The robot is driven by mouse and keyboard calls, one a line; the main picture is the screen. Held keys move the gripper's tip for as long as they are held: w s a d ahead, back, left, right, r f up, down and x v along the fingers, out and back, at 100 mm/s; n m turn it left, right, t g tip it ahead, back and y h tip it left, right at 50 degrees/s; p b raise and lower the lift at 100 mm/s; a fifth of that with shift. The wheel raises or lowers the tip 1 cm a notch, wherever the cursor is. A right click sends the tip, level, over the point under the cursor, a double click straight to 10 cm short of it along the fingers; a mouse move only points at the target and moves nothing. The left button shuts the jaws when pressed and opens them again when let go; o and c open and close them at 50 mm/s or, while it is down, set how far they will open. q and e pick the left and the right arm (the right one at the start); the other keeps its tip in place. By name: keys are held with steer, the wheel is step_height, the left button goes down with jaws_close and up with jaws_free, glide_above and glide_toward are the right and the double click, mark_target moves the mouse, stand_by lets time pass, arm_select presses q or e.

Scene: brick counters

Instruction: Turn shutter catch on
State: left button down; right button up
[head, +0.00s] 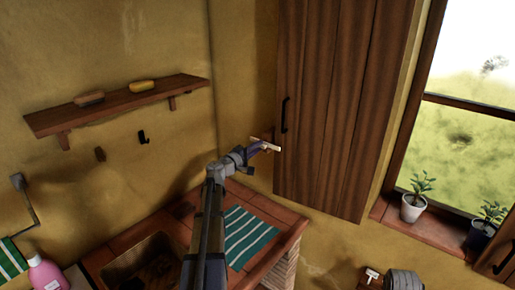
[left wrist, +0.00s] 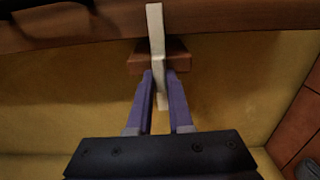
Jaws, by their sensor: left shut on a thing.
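The shutter catch (head: 276,148) is a pale bar on a small wooden block (left wrist: 136,62) on the wall. It sits at the left edge of the brown wooden shutter (head: 325,100). In the head view the bar lies nearly level, and its right end overlaps the shutter edge. My left gripper (head: 257,150) is at the catch. In the left wrist view its purple fingers (left wrist: 161,85) are shut on the catch (left wrist: 155,30), one on each side. The bar's upper part reaches across the wooden edge in that view. My right gripper does not show.
A tiled counter (head: 268,208) with a striped cloth (head: 248,238) and a sink (head: 145,260) lies below. A shelf (head: 120,105) hangs at left. Potted plants (head: 413,208) stand on the window sill at right. A second pale piece (head: 372,274) shows at lower right.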

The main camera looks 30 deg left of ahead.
arm_select(q)
steer(key=c, duration=0.8)
jaws_free()
steer(key=shift+s, duration=0.1)
steer(key=s, duration=0.7)
steer(key=shift+s+a, duration=0.3)
steer(key=shift+s, duration=0.05)
